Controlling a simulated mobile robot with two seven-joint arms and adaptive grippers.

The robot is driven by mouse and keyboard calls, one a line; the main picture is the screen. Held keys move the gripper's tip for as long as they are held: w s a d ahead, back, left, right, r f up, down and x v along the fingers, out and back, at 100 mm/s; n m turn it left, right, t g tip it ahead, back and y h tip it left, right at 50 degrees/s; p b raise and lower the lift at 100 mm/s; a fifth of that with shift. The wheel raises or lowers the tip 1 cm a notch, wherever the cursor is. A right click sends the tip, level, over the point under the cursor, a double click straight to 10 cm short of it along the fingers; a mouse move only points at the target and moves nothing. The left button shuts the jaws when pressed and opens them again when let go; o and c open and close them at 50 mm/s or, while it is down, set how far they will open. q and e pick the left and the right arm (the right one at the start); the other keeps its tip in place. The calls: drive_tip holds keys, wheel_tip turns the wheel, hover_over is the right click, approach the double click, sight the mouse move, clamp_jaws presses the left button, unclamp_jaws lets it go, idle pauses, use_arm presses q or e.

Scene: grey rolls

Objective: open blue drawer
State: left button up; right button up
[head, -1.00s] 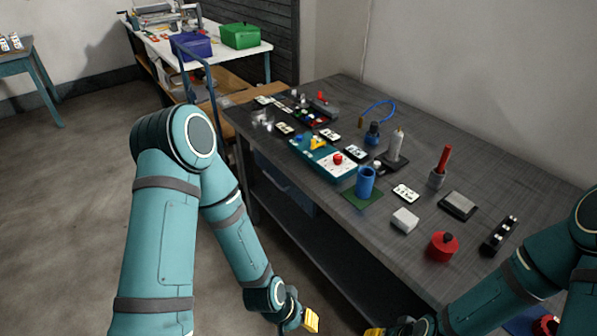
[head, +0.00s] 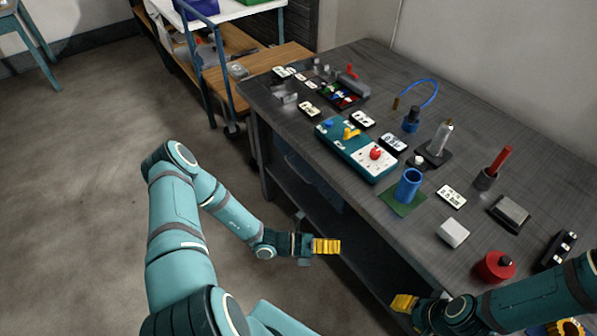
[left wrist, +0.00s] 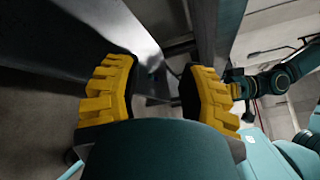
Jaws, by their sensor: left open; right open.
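The blue drawer (head: 308,178) is a dark bluish front in shadow under the left part of the grey workbench (head: 470,110). Most of it is hidden by the bench top, and I cannot tell from this view whether it is shut. My left gripper (head: 328,246) is open and empty, below and in front of the drawer, apart from it. In the left wrist view its two yellow fingers (left wrist: 158,95) stand apart with nothing between them. My right gripper (head: 404,303) is open near the bench's front edge, at lower right; its finger gap is hard to see.
On the bench top are a teal control box (head: 345,158), a blue cup (head: 408,186) on a green mat, a red round container (head: 494,266) and several small parts. A wheeled trolley (head: 222,80) stands at the back left. The floor at left is clear.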

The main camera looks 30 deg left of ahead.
use_arm(q)
drive_tip(key=w+a+n+t+y, duration=0.2)
drive_tip(key=a+n+t+y, duration=0.15)
drive_tip(key=a+n, duration=0.2)
drive_tip(key=w+a+n+t+y, duration=0.3)
drive_tip(key=a+n+t, duration=0.2)
drive_tip(key=a, duration=0.1)
drive_tip(key=n+t+y, duration=0.3)
drive_tip(key=n+y, duration=0.5)
approach(298, 171)
drive_tip(key=shift+g, duration=0.25)
drive_tip(key=w, duration=0.3)
drive_tip(key=w+r+b, duration=0.1)
drive_tip(key=w, duration=0.6)
drive_tip(key=shift+d+r, duration=0.1)
drive_tip(key=shift+r, duration=0.2)
drive_tip(key=shift+c, duration=0.4)
drive_tip(key=shift+s, duration=0.1)
clamp_jaws()
